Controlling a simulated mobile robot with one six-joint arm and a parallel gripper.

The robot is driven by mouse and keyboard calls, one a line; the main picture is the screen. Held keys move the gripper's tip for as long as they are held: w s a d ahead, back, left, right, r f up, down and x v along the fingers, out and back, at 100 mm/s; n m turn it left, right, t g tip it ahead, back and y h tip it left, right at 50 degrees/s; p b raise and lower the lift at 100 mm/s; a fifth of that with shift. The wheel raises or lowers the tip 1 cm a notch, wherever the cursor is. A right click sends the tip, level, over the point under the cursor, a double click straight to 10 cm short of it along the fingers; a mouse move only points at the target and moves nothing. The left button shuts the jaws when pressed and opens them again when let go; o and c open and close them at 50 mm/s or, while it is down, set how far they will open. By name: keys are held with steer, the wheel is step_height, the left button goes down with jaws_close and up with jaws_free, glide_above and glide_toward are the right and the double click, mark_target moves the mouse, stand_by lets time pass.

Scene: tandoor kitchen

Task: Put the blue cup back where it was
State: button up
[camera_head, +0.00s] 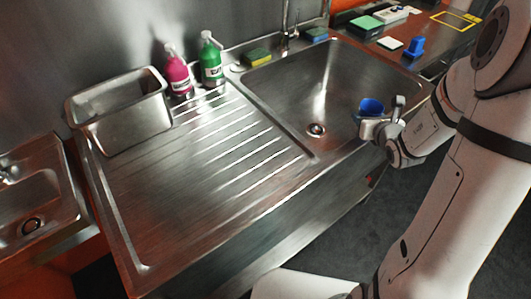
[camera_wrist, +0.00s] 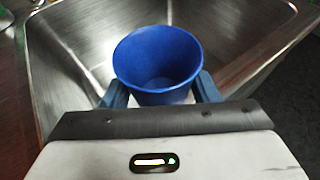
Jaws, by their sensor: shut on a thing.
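The blue cup (camera_head: 371,106) is held by my gripper (camera_head: 368,119) above the front right part of the sink basin (camera_head: 318,90). In the wrist view the blue cup (camera_wrist: 158,62) is upright and open at the top, and its inside looks empty. The dark fingers of my gripper (camera_wrist: 160,93) are shut on its two sides. The basin also shows behind the cup in the wrist view (camera_wrist: 82,40). The cup's lower part is partly hidden by my gripper.
A ribbed drainboard (camera_head: 190,190) lies clear left of the basin. A metal bin (camera_head: 122,112), a pink bottle (camera_head: 177,75) and a green bottle (camera_head: 211,62) stand at the back. A faucet (camera_head: 287,25) rises behind the basin. The right counter (camera_head: 440,50) holds a blue object (camera_head: 414,46).

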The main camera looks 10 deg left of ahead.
steer(key=shift+a, duration=0.4)
steer(key=a+r+n+y, duration=0.1)
steer(key=a, duration=0.2)
steer(key=a+r+n+g+y, duration=0.1)
steer(key=a+y, duration=0.1)
steer(key=a, duration=0.1)
steer(key=s+a+r+n+y, duration=0.1)
steer(key=a+n, duration=0.1)
steer(key=a, duration=0.1)
steer(key=shift+a+r+g, duration=0.15)
steer(key=shift+a+g, duration=0.05)
steer(key=shift+g, duration=0.2)
steer(key=s+a+r+n+g+y, duration=0.3)
steer(key=s+a+n+g+y, duration=0.1)
steer(key=a, duration=0.7)
steer(key=shift+s+n+g+y+b, duration=0.35)
steer(key=shift+s+n+g, duration=0.15)
steer(key=shift+s+n, duration=0.4)
steer(key=n+g+y, duration=0.1)
steer(key=n+g, duration=0.4)
steer(key=g, duration=0.1)
glide_above(261, 156)
step_height(261, 156, down, 5)
steer(key=shift+w+r, duration=0.1)
steer(key=shift+r, duration=0.1)
steer(key=shift+n, duration=0.3)
steer(key=shift+f+b, duration=0.35)
steer(key=shift+f, duration=1.85)
steer(key=shift+f, duration=0.15)
steer(key=o, duration=1.1)
